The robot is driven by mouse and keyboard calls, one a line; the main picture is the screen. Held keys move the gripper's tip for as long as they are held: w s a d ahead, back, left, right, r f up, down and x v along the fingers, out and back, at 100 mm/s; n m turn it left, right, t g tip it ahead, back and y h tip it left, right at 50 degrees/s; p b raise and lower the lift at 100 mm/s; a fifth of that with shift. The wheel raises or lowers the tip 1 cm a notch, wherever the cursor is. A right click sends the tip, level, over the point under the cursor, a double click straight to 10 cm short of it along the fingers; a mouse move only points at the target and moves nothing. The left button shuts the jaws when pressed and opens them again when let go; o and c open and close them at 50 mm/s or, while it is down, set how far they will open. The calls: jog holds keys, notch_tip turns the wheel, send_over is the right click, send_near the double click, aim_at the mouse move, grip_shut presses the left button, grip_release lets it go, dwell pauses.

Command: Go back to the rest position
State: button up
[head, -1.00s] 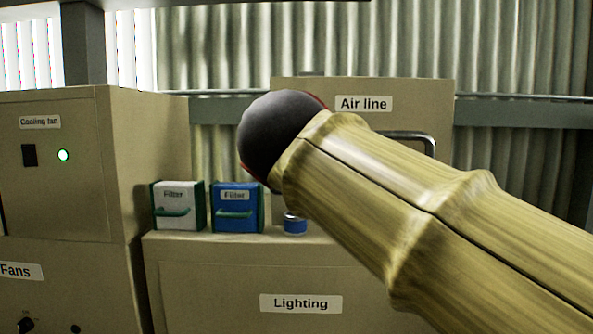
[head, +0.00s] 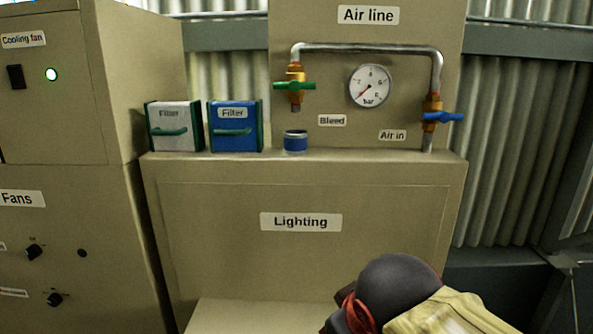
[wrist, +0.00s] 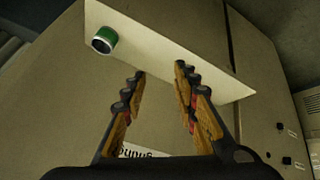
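My arm shows at the lower right of the head view, with a dark rounded joint and a yellow link. My gripper's fingers cannot be made out there. In the wrist view my gripper (wrist: 160,76) is open, its two orange and black fingers apart with nothing between them. They stand before the beige cabinet face, with a label partly hidden low between them. A small green-ended cylinder (wrist: 104,40) sits on a pale ledge (wrist: 180,58) beyond the fingers, apart from them.
The lighting cabinet (head: 400,200) carries a white filter box (head: 174,140), a blue filter box (head: 235,139) and a small blue container (head: 295,142) on top. Behind stand the air line pipe, a green valve (head: 295,86), gauge (head: 370,86) and blue valve (head: 443,117). The fan cabinet (head: 70,110) is left.

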jog(key=s+d+f+m+b, duration=0.3)
jog(key=s+d+f+b, duration=0.1)
jog(key=f, duration=0.5)
jog(key=s+d+f+m+g+b, duration=0.1)
jog(key=s+d+f+m+b, duration=0.2)
jog(key=s+d+f, duration=0.3)
notch_tip(320, 180, down, 3)
jog(key=shift+s+d+f+h+b, duration=0.1)
jog(key=shift+s+d+h+b, duration=0.2)
jog(key=shift+s+d+b, duration=0.2)
jog(key=shift+a, duration=0.1)
